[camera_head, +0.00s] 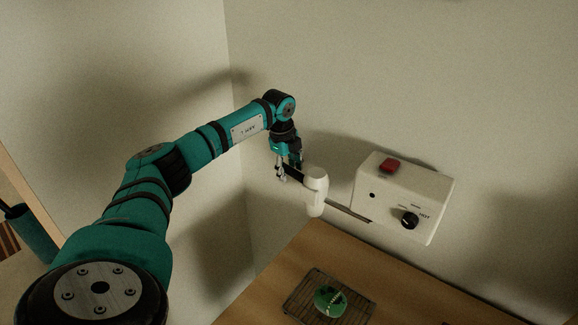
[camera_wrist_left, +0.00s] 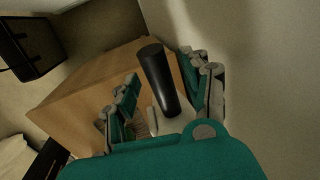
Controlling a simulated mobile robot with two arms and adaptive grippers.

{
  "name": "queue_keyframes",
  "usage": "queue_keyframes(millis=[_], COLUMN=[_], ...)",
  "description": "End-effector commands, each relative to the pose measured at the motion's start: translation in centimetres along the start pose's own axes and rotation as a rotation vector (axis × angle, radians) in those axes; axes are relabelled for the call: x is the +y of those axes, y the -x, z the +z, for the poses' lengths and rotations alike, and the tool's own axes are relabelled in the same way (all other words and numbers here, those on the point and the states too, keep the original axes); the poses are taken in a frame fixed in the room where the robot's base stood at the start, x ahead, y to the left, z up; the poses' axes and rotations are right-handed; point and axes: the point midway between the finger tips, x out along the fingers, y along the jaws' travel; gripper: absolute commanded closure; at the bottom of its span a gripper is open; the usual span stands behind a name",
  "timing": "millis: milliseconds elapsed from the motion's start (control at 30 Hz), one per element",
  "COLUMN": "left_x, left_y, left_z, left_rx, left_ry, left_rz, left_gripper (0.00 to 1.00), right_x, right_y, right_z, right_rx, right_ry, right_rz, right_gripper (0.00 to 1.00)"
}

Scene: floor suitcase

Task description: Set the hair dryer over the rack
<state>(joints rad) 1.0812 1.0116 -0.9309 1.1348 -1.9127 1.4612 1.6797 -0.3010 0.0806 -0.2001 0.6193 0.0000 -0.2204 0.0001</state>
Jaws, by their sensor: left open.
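The hair dryer (camera_head: 315,191) has a white body and a black cylindrical part (camera_wrist_left: 158,75). It is up near the wall, beside a white wall box. My left gripper (camera_head: 290,170) is open at the dryer's left side. In the left wrist view its fingers (camera_wrist_left: 165,88) stand on either side of the black part, and some of the white body (camera_wrist_left: 170,121) shows below it. I cannot tell whether the fingers touch it. The wire rack (camera_head: 301,294) lies on the wooden table below, with a green item (camera_head: 330,300) on it. My right gripper is not in view.
The white wall box (camera_head: 405,197) has a red switch and a black knob. A thin dark bar (camera_head: 348,211) runs between the dryer and the box. The wooden table (camera_head: 400,292) has bare room around the rack. A wall corner is close behind my arm.

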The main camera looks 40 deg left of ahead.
Motion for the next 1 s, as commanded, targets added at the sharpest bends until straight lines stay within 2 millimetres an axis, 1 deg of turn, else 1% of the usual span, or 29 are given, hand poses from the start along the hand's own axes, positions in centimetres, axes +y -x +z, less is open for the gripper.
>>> queue_keyframes(millis=[267,367,633,1000], left_x=[-0.01,-0.01,-0.02,-0.02], left_y=[-0.2,-0.19,-0.17,-0.15], left_z=[-0.03,-0.04,-0.04,-0.07], left_rx=[0.0,0.0,0.001,0.001], left_ry=[-0.001,-0.001,-0.001,-0.001], left_rz=[-0.001,0.0,-0.001,0.0], left_gripper=[0.52,0.64,0.99,1.0], right_x=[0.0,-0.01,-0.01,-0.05], right_y=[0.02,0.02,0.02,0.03], right_z=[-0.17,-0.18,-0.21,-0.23], right_rx=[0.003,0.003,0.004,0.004], right_ry=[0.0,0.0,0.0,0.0], right_rz=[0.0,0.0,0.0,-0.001], right_gripper=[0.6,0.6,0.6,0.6])
